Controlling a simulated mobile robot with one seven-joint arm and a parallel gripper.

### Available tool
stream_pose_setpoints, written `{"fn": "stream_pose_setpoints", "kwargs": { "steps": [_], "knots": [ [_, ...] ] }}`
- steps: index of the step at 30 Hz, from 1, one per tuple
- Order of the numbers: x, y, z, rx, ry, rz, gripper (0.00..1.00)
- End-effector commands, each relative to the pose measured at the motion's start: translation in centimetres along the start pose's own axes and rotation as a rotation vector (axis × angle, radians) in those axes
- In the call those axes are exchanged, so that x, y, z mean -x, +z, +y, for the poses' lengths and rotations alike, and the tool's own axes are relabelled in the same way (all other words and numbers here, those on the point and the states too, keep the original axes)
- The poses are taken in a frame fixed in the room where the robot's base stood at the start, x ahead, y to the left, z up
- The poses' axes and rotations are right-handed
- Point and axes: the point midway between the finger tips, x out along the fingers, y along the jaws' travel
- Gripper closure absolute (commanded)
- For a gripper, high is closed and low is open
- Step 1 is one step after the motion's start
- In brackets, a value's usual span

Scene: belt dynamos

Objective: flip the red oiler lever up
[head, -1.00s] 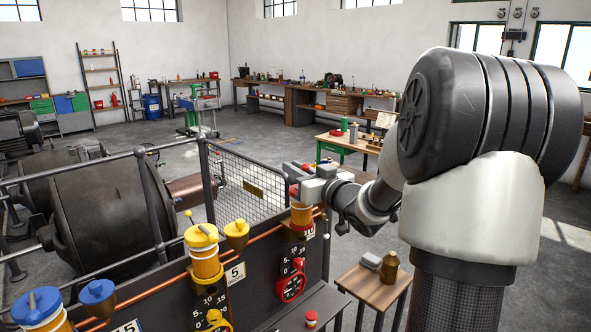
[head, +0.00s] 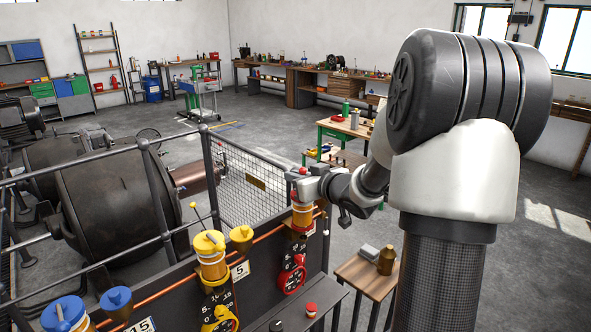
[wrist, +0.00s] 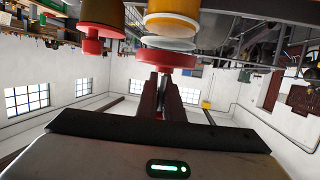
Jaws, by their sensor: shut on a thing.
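The red oiler, with an amber glass body (head: 302,216), stands at the right end of the dark panel. In the wrist view its round red cap (wrist: 166,57) is at the top, with amber glass (wrist: 170,22) beyond it. My gripper (head: 303,187) is at its top in the head view and covers most of the cap. In the wrist view my gripper's two fingers (wrist: 168,84) are close together at the cap's face, shut on the red oiler lever.
A yellow oiler (head: 210,255) with its thin lever raised and a blue oiler (head: 64,314) stand left along the panel. A copper pipe (head: 262,236) and mesh guard (head: 250,185) are close by. A small table (head: 362,285) with a brown bottle (head: 386,261) stands right.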

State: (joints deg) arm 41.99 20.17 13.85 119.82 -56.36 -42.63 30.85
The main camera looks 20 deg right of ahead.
Motion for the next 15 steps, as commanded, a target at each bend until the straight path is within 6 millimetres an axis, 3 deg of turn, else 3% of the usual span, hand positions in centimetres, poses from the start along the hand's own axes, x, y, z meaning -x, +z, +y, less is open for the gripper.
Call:
{"fn": "stream_pose_setpoints", "kwargs": {
  "steps": [1, 5, 6, 9, 15],
  "knots": [
    [-0.04, -1.09, 0.07, 0.007, 0.0, 0.021, 1.0],
    [-0.04, -1.15, 0.05, 0.008, 0.0, 0.022, 1.0],
    [-0.04, -1.16, 0.04, 0.008, 0.0, 0.022, 0.9],
    [-0.05, -1.16, 0.02, 0.008, -0.001, 0.023, 0.73],
    [-0.05, -0.74, 0.03, 0.006, 0.0, 0.015, 0.72]
  ]
}}
